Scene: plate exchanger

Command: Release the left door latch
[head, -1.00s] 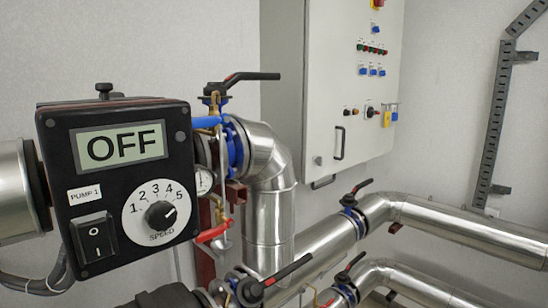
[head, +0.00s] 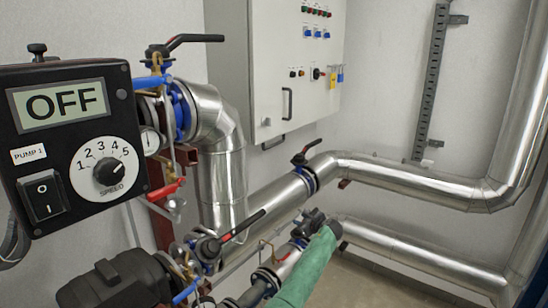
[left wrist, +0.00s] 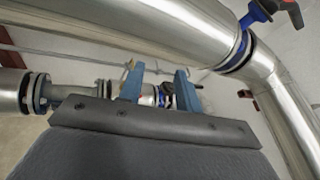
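A light grey cabinet (head: 254,60) hangs on the wall at the upper middle of the head view, its door shut. A black bar handle (head: 287,103) is on the door, with a small round grey fitting (head: 266,122) left of it that may be a latch; I cannot tell which part is the left door latch. My left gripper (head: 309,222) is below the cabinet, among the lower pipes, apart from the door. Its two blue fingers stand apart and empty in the left wrist view (left wrist: 158,72). My right gripper is not in view.
A black pump box (head: 125,135) reading OFF is at the left. Silver pipes (head: 410,184) with a black-handled valve (head: 306,150) run below the cabinet. A slotted metal rail (head: 430,90) is on the wall at right. The wall between cabinet and rail is clear.

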